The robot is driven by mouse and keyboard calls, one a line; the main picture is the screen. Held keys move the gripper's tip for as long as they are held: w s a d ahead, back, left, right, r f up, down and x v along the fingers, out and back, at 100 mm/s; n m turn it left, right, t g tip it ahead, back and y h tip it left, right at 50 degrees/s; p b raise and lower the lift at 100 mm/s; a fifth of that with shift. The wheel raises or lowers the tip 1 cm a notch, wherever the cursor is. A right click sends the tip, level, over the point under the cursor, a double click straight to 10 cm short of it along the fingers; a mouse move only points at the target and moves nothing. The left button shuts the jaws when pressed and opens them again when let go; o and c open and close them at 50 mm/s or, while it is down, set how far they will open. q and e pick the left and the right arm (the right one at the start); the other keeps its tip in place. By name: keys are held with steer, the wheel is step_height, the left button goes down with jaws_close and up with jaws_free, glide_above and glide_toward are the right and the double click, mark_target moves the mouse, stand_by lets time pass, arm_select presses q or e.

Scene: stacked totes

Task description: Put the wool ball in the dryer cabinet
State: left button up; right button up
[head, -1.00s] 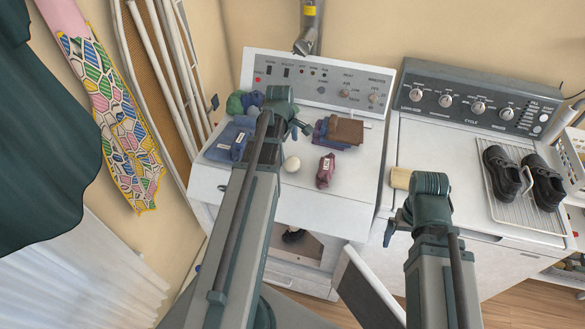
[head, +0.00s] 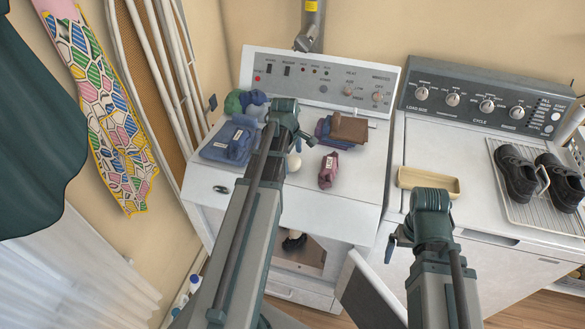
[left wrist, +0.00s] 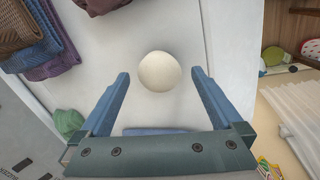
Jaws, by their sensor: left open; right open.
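The cream wool ball (head: 294,162) lies on the white top of the dryer cabinet (head: 330,222), partly hidden behind my left gripper (head: 299,139) in the head view. In the left wrist view the whole ball (left wrist: 159,71) shows between the fingertips of my open left gripper (left wrist: 160,76), with a gap on each side. The dryer cabinet's front door (head: 368,292) stands open, and a dark object (head: 294,242) shows inside the opening. My right gripper (head: 391,247) is empty in front of the right-hand machine, its fingers mostly hidden.
Folded blue cloth (head: 214,149) and green and blue bundles (head: 240,101) lie left of the ball. A brown and blue cloth stack (head: 346,129) and a maroon bundle (head: 328,170) lie right. A tan tray (head: 428,181) and dark shoes (head: 517,174) sit on the washer (head: 480,190).

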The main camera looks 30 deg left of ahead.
arm_select(q)
steer(key=f, duration=0.1)
steer(key=b, duration=0.1)
steer(key=f, duration=0.1)
steer(key=shift+w+f+b, duration=0.25)
steer(key=shift+f+b, duration=0.1)
steer(key=shift+r, duration=0.1)
arm_select(e)
step_height(320, 180, down, 3)
steer(key=shift+r, duration=0.2)
arm_select(q)
steer(key=c, duration=1.4)
arm_select(e)
steer(key=shift+r, duration=0.1)
